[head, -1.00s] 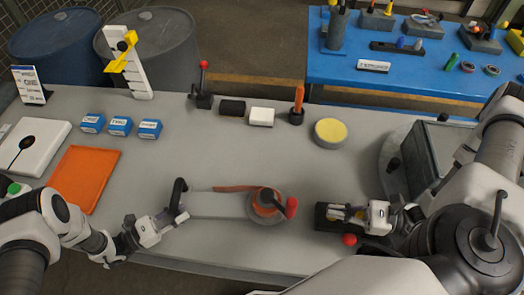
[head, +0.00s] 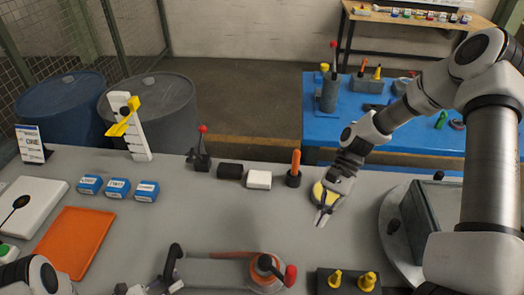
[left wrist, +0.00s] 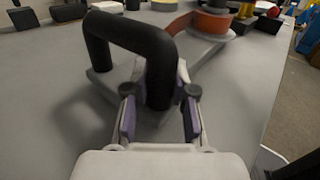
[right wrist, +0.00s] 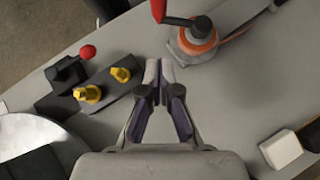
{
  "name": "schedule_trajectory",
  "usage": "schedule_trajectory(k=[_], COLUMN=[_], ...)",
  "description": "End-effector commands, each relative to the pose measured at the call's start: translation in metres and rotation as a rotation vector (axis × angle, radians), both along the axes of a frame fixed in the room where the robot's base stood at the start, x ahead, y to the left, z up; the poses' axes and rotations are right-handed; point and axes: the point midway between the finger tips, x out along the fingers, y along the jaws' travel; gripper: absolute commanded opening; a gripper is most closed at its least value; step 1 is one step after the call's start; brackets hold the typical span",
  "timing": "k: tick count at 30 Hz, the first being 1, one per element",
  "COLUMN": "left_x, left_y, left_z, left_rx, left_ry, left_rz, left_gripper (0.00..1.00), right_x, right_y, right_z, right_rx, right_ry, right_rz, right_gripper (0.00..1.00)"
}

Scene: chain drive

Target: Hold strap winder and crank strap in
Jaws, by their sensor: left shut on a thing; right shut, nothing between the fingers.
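The strap winder has a grey plate (head: 215,272), a black handle (head: 174,262) at its left end and an orange strap reel (head: 262,275) with a red-knobbed crank (head: 290,276) at its right. In the left wrist view, my left gripper (left wrist: 160,105) is shut on the black handle (left wrist: 130,38). In the right wrist view, my right gripper (right wrist: 160,72) is shut and empty, apart from the crank, whose red knob (right wrist: 158,10) shows at the top. In the head view, my right gripper (head: 322,215) is over the bench, in front of the yellow round pad (head: 328,196).
A black block with yellow pegs (head: 347,281) stands right of the winder. An orange mat (head: 74,240), blue boxes (head: 117,187), a white block (head: 259,180) and an orange-handled tool (head: 295,168) lie around. A grey box (head: 432,215) stands at the right. The bench middle is clear.

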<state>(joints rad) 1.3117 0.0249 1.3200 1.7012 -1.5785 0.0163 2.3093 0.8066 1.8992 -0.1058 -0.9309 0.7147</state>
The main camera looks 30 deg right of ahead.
Motion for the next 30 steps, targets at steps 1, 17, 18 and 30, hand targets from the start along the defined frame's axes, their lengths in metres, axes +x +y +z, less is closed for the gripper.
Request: schedule_trajectory(k=[1, 17, 18, 30], left_x=[0.000, 0.000, 0.000, 0.000], left_y=[0.000, -0.001, -0.001, 0.000], left_z=[0.000, 0.000, 0.000, 0.000], left_rx=[0.000, 0.000, 0.000, 0.000], left_ry=[0.000, 0.000, 0.000, 0.000], left_rz=[-0.001, -0.001, -0.001, -0.001], left_gripper=[0.00, 0.00, 0.00, 0.00], right_x=[-0.005, -0.042, -0.044, -0.045], right_y=[0.006, 0.079, 0.082, 0.086], right_z=[-0.007, -0.057, -0.057, -0.056], right_rx=[-0.001, 0.003, 0.003, 0.004], right_ry=[0.006, 0.004, 0.004, 0.002], right_rz=[0.004, 0.004, 0.002, 0.000], right_gripper=[0.00, 0.00, 0.00, 0.00])
